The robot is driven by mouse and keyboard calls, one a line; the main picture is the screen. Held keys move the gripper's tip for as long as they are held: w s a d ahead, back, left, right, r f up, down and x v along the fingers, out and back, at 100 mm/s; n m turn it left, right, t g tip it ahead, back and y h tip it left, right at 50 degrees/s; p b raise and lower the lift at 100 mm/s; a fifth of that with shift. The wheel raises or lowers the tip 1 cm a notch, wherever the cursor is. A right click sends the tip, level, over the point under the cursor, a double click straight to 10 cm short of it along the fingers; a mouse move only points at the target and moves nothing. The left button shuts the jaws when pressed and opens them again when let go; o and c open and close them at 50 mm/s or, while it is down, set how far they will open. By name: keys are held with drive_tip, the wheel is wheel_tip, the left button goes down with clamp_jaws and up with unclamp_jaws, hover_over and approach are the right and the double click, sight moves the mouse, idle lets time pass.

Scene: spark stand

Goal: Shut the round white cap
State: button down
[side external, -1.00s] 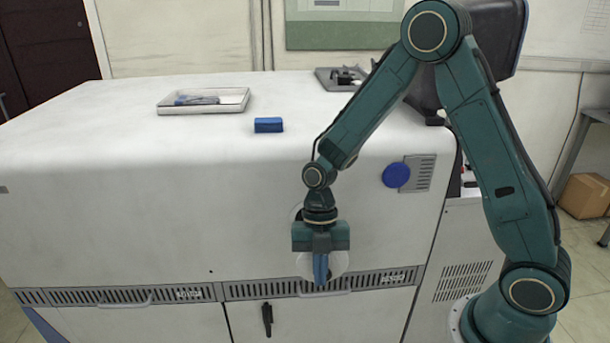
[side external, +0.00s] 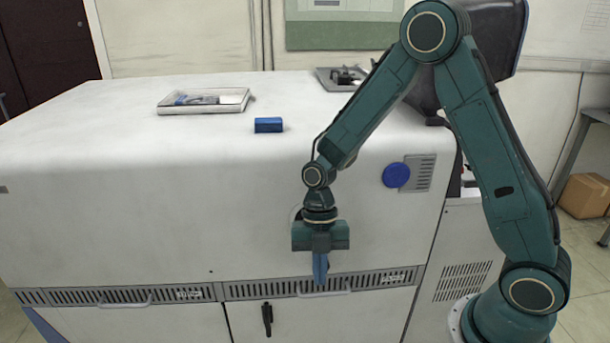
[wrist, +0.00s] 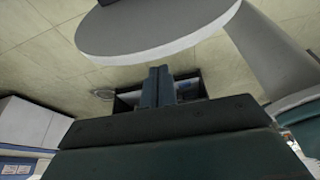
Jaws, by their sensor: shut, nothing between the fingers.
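My gripper (side external: 320,282) points down in front of the white cabinet's front face, its blue fingers together and empty. In the wrist view the closed fingers (wrist: 158,72) stand just below a large round pale disc (wrist: 150,28), which looks like the round white cap. The disc is seen at a slant, with its thick edge towards me; I cannot tell whether the fingers touch it. In the side view the cap is hidden behind my gripper and wrist. A sliver of a round rim (side external: 297,212) shows left of my wrist. The cap's seat is hidden.
A blue round cap (side external: 397,175) sits beside a grey vent plate (side external: 418,172) to the right. A blue block (side external: 268,125) and a shallow tray (side external: 170,109) are on the cabinet top. Vent strips with handles (side external: 125,304) run below. The front face left of my gripper is clear.

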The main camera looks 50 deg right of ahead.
drive_tip(key=s+a+v, duration=0.1)
drive_tip(key=v, duration=0.8)
drive_tip(key=shift+r, duration=0.5)
drive_tip(key=shift+w, duration=0.1)
drive_tip(key=s+a+t+h, duration=0.1)
drive_tip(key=a+t+h, duration=0.4)
drive_tip(key=a+h, duration=0.1)
drive_tip(key=shift+s+n+t, duration=0.3)
drive_tip(key=shift+s+t, duration=0.05)
drive_tip(key=shift+t, duration=0.05)
drive_tip(key=shift+f, duration=0.1)
